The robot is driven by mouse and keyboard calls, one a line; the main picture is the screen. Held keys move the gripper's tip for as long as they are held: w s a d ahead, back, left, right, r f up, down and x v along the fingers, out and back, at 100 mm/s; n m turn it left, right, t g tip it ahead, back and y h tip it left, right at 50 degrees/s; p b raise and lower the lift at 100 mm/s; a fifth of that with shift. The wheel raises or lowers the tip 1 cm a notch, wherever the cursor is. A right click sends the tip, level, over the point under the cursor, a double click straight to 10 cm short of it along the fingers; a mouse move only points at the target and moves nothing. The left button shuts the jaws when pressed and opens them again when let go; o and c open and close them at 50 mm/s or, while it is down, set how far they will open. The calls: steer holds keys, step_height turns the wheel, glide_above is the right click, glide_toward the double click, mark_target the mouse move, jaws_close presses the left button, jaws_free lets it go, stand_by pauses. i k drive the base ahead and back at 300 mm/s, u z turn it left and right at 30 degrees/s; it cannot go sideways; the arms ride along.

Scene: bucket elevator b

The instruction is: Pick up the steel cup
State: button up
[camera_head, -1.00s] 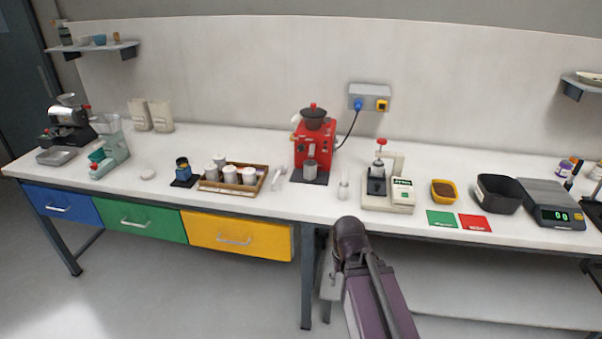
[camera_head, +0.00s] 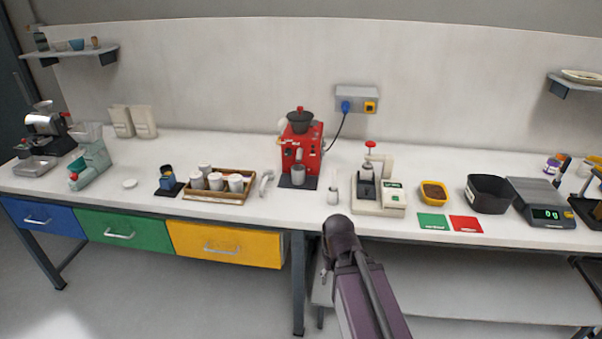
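A small grey steel cup (camera_head: 298,173) stands upright under the front of the red machine (camera_head: 301,143), on its dark base plate. The machine stands at the middle of the white bench. My arm rises from the bottom of the view, right of the middle, with its dark joint in front of the bench edge. My gripper cannot be made out in this view.
A wooden tray (camera_head: 246,174) of white cups stands left of the machine. A small white object (camera_head: 332,191) and a white device with a red knob (camera_head: 379,199) stand to its right. An orange bowl (camera_head: 433,192), black bin (camera_head: 489,194) and scale (camera_head: 540,204) lie further right.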

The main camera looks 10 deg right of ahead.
mark_target(298, 175)
steer(key=i, duration=0.85)
steer(key=u, duration=0.05)
